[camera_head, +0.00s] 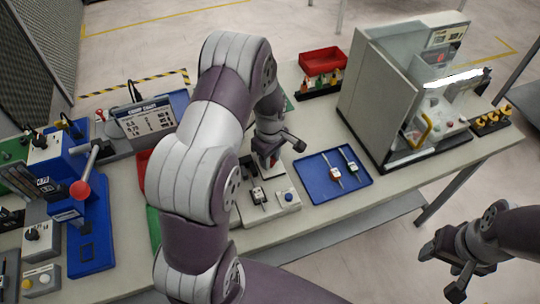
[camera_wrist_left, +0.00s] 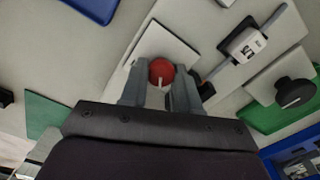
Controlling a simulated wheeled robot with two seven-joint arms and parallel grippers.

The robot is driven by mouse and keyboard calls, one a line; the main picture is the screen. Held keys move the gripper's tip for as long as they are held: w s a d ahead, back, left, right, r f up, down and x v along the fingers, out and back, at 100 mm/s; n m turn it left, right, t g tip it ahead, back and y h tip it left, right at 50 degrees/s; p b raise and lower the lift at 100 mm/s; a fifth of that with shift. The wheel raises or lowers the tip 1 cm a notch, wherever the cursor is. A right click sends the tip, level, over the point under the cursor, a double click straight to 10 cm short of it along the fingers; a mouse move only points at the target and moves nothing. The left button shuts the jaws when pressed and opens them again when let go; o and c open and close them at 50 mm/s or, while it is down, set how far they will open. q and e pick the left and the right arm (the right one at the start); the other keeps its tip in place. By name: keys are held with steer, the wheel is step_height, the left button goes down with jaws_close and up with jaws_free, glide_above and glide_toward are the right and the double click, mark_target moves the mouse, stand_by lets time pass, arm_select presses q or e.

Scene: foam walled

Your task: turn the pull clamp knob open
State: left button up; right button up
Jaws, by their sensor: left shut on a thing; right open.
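The red round knob (camera_wrist_left: 161,70), which I take to be the pull clamp knob, sits on a light plate (camera_wrist_left: 160,42) in the left wrist view. A pale pointer mark on it points toward the bottom of that view. My left gripper (camera_wrist_left: 158,88) has its two fingers on either side of the knob and is shut on it. In the head view my left gripper (camera_head: 270,160) is low over the fixture at the table's middle, and its jaws largely hide the knob. My right gripper (camera_head: 452,264) is open and empty, beyond the table's front edge at right.
A labelled device (camera_head: 259,196) and a blue button (camera_head: 289,197) are close in front of the left gripper. A black knob (camera_wrist_left: 295,92) is beside it. A grey machine (camera_head: 385,100) stands at right.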

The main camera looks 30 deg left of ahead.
arm_select(q)
steer(key=shift+n, duration=1.3)
steer(key=o, duration=1.1)
steer(key=shift+c, duration=0.2)
steer(key=shift+r, duration=0.1)
step_height(320, 180, up, 13)
steer(key=b, duration=0.1)
steer(key=shift+f+b, duration=0.2)
steer(key=shift+b, duration=0.1)
